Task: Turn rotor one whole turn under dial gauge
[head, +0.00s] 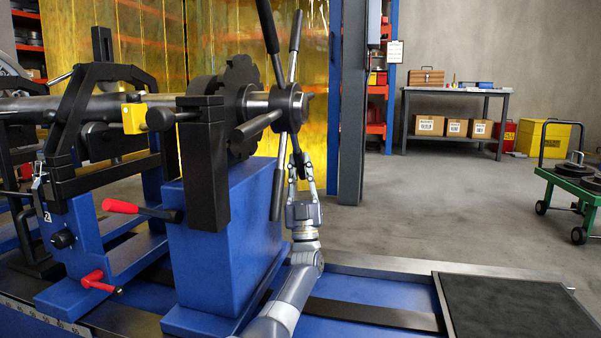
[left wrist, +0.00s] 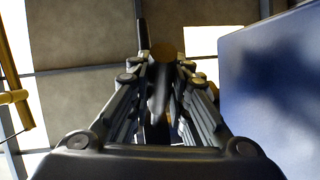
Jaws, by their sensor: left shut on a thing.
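The rotor's grey shaft (head: 50,106) lies level across the blue machine in the head view. A dark toothed disc (head: 241,75) sits near its right end. A spoked hand wheel with a round hub (head: 288,104) is at that end, with dark-gripped spokes (head: 268,28) pointing several ways. My left gripper (head: 300,162) is just below the hub, shut on a spoke. In the left wrist view, a dark rod (left wrist: 160,88) lies between its fingers. I cannot make out a dial gauge face. My right gripper is not in view.
A blue pedestal (head: 225,215) stands just left of my left gripper. A red-handled lever (head: 121,206) sticks out further left. A black mat (head: 515,305) lies at front right. A green cart (head: 572,184) and a bench with boxes (head: 430,125) stand beyond open floor.

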